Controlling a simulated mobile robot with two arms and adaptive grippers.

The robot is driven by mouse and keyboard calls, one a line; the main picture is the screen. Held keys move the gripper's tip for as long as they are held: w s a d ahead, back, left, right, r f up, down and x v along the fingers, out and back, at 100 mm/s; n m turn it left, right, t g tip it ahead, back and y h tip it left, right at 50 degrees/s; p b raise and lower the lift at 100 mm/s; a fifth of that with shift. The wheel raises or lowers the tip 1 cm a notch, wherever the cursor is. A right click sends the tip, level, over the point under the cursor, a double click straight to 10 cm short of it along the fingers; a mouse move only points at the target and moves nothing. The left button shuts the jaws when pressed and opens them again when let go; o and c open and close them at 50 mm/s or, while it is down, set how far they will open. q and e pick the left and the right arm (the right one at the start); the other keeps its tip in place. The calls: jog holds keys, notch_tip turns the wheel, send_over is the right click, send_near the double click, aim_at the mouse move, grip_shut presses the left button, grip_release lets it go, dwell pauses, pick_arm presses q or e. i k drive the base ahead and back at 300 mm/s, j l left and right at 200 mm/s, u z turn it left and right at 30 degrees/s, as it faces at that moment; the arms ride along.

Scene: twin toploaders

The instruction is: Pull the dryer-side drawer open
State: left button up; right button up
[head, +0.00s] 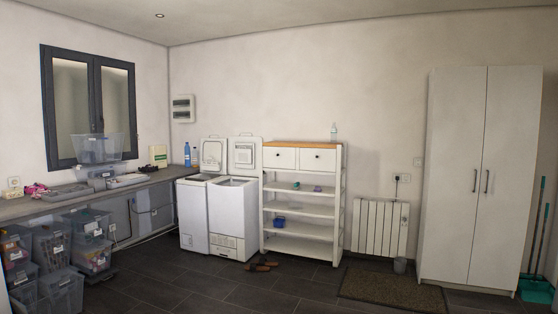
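Two white top-loading machines stand side by side against the back wall, a left one (193,215) and a right one (227,212). Their lids are raised. I cannot tell for certain which is the dryer. Beside the right machine stands a white shelf unit with a wooden top. It has a left drawer (279,158), the closer one to the machines, and a right drawer (318,160). Both look shut; a small dark knob shows on each. Neither of my grippers is in view.
Clear boxes (52,245) stand at the left counter. The middle floor is clear.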

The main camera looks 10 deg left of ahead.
aim_at(273, 157)
jog(key=i+z, duration=0.2)
jog(key=i, duration=2.6)
jog(key=i+j+u, duration=0.1)
jog(key=i+u, duration=0.15)
jog(key=i, duration=0.25)
jog(key=i+u, duration=0.3)
jog(key=i, duration=0.2)
jog(key=i+l+u, duration=0.25)
jog(key=i, duration=0.25)
jog(key=i+l+u, duration=0.1)
jog(key=i+u, duration=0.2)
jog(key=i, duration=0.15)
